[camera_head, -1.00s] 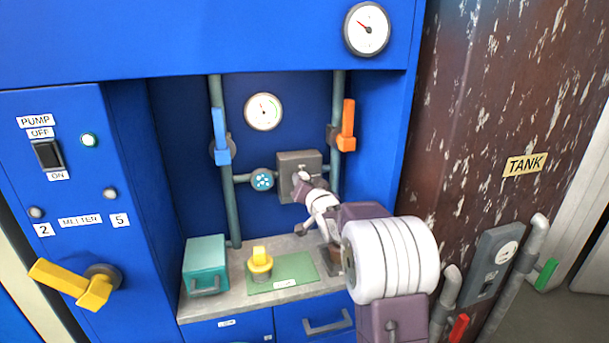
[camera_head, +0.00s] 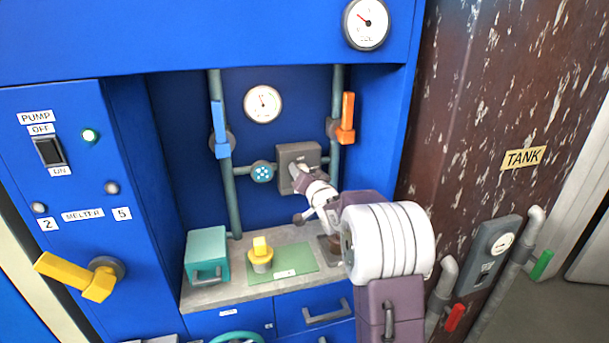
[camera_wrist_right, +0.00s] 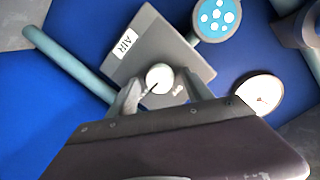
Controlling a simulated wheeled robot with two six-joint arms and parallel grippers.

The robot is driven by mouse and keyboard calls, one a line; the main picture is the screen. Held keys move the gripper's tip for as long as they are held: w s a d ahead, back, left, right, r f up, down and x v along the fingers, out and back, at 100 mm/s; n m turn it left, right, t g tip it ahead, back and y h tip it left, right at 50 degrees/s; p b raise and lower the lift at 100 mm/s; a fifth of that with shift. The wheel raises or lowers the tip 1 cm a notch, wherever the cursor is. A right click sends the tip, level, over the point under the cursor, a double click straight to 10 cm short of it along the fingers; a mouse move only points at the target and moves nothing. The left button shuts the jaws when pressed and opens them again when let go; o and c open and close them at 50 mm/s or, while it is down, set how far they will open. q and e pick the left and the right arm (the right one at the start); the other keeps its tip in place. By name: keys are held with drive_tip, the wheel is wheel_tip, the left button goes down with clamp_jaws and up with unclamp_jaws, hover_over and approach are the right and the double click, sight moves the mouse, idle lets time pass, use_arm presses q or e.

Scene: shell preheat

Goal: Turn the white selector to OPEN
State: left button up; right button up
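The white selector (camera_wrist_right: 158,77) is a small round knob with a dark line on a grey plate (camera_wrist_right: 190,60) labelled AIR in the right wrist view. My right gripper (camera_wrist_right: 162,88) is open, with one finger on each side of the knob and a gap showing on both sides. Whether the fingers touch it is unclear. In the head view, my right gripper (camera_head: 296,182) is at the lower front of the grey box (camera_head: 298,152) and hides the selector. No OPEN marking is readable. My left gripper is not in view.
Behind the box run vertical pipes with a blue lever (camera_head: 220,130) and an orange lever (camera_head: 347,118). A round blue fitting (camera_head: 262,172) is left of the box. Below, the counter holds a teal box (camera_head: 207,255) and a yellow-topped object (camera_head: 261,255).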

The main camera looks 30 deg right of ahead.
drive_tip(key=shift+s, duration=0.1)
drive_tip(key=v, duration=0.8)
drive_tip(key=shift+s+p, duration=0.4)
drive_tip(key=shift+a+r, duration=0.1)
drive_tip(key=shift+a, duration=0.05)
drive_tip(key=w+a+n+y, duration=0.2)
drive_tip(key=a+y, duration=0.1)
drive_tip(key=a, duration=0.5)
drive_tip(key=s+a+f+n+g, duration=0.1)
drive_tip(key=s+a+f+g, duration=0.1)
drive_tip(key=s+a+f, duration=0.3)
drive_tip(key=a+f+n+g, duration=0.1)
drive_tip(key=a+f+g, duration=0.2)
drive_tip(key=f, duration=0.4)
drive_tip(key=s+a+f+n+g+y, duration=0.1)
drive_tip(key=s+f+n+g, duration=0.1)
drive_tip(key=s+f+g, duration=0.6)
drive_tip(key=s+a+f+n+g, duration=0.1)
drive_tip(key=s+f+n+g, duration=0.15)
drive_tip(key=s+f, duration=0.7)
drive_tip(key=s+r+p, duration=0.3)
drive_tip(key=r+p, duration=1.7)
drive_tip(key=r, duration=0.4)
drive_tip(key=shift+s+n, duration=0.25)
drive_tip(key=shift+n, duration=0.2)
